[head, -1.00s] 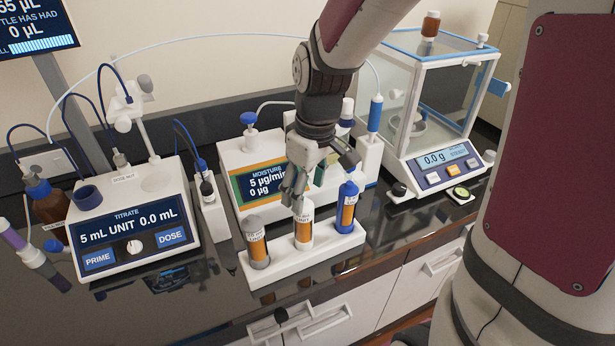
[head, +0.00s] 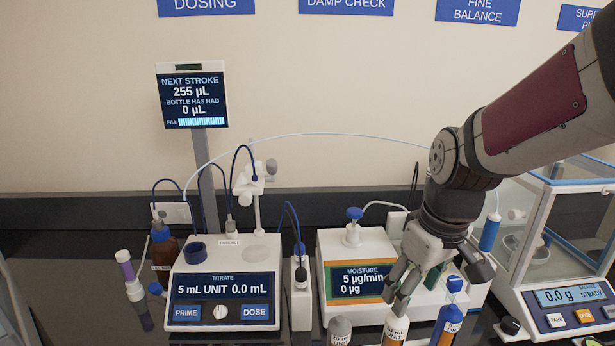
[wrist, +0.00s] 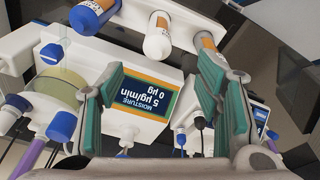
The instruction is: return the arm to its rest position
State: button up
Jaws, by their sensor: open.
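My gripper (head: 440,285) hangs on the right side of the head view, in front of the moisture unit (head: 352,281) and above the white-capped bottle (head: 396,328). In the wrist view my gripper's two green-padded fingers (wrist: 165,95) stand wide apart with nothing between them. The moisture unit's screen (wrist: 148,98) shows upside down behind the fingers. The white-capped bottle also shows in the wrist view (wrist: 158,40), beyond the fingertips. My arm reaches in from the upper right.
A grey-capped bottle (head: 340,330) and a blue-capped bottle (head: 448,325) stand on either side of the white-capped one. The titrate unit (head: 222,290) is to the left, the glass balance (head: 560,250) to the right. A thin tube arches behind my arm.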

jog(key=s+r+m+t, duration=0.3)
jog(key=s+r, duration=0.6)
jog(key=s, duration=0.3)
jog(key=shift+s+a+m+t, duration=0.3)
jog(key=shift+m, duration=0.6)
